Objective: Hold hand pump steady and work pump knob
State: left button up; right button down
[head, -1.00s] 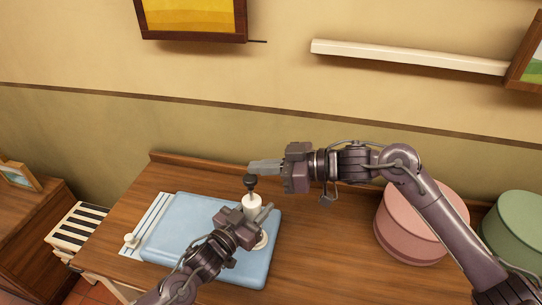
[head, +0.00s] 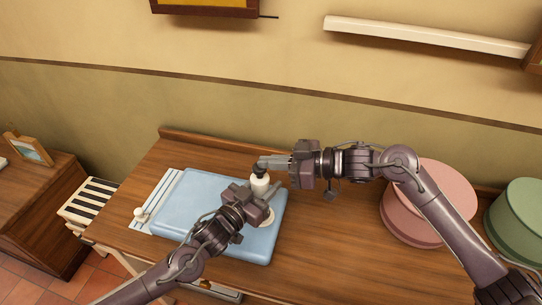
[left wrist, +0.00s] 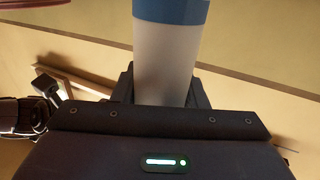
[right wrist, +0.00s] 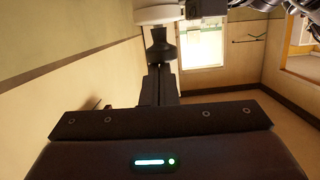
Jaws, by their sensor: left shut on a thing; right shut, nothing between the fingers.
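The hand pump has a white body (head: 260,186) and a black knob (head: 259,167) on top. It stands upright over the light-blue case. My left gripper (head: 262,191) is shut around the pump's body. The left wrist view shows the white body (left wrist: 165,60) with a blue band between the fingers. My right gripper (head: 268,162) is shut with nothing between its fingers, at the knob. In the right wrist view the black knob (right wrist: 160,48) is at the fingertips, apparently touching, with the white pump part (right wrist: 157,13) beyond it.
A pink round box (head: 425,205) and a green one (head: 518,215) stand at right. A wall rises behind. Bare wood lies between case and pink box.

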jog(key=shift+f, duration=0.3)
notch_tip(320, 180, up, 5)
jog(key=v, duration=1)
jog(key=shift+f, duration=0.2)
jog(key=shift+w, duration=0.1)
pick_arm(q)
jog(key=o, duration=1.2)
jog(key=shift+o, duration=0.2)
